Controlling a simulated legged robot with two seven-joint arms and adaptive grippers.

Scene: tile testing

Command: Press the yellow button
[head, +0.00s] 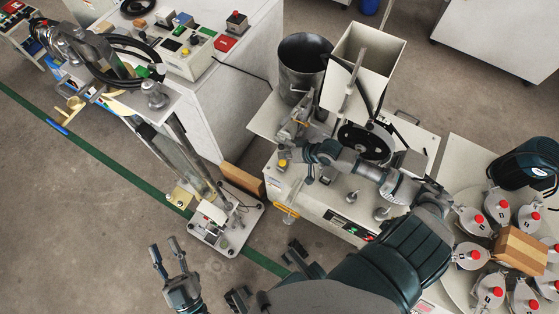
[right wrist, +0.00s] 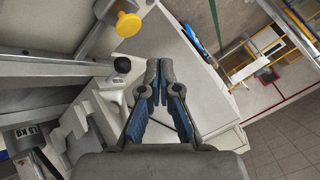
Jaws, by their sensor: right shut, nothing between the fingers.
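A yellow round button (right wrist: 128,24) sticks out on a short stem at the upper left in the right wrist view. In the head view a small yellow round spot (head: 283,163), which looks like the same button, shows at the left side of the grey machine (head: 325,205). My right gripper (head: 288,153) is close beside it. In the right wrist view my right gripper (right wrist: 157,68) is shut and empty, with its fingertips below and right of the button, apart from it in the picture. My left gripper (head: 164,244) is open and empty over the floor.
The machine carries a dark bucket (head: 301,70), a pale hopper (head: 365,65) and a black wheel (head: 366,142). A rotary table with red-topped clamps (head: 476,218) stands at right. A tall test stand (head: 185,150) is at left. Floor (head: 100,220) at lower left is clear.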

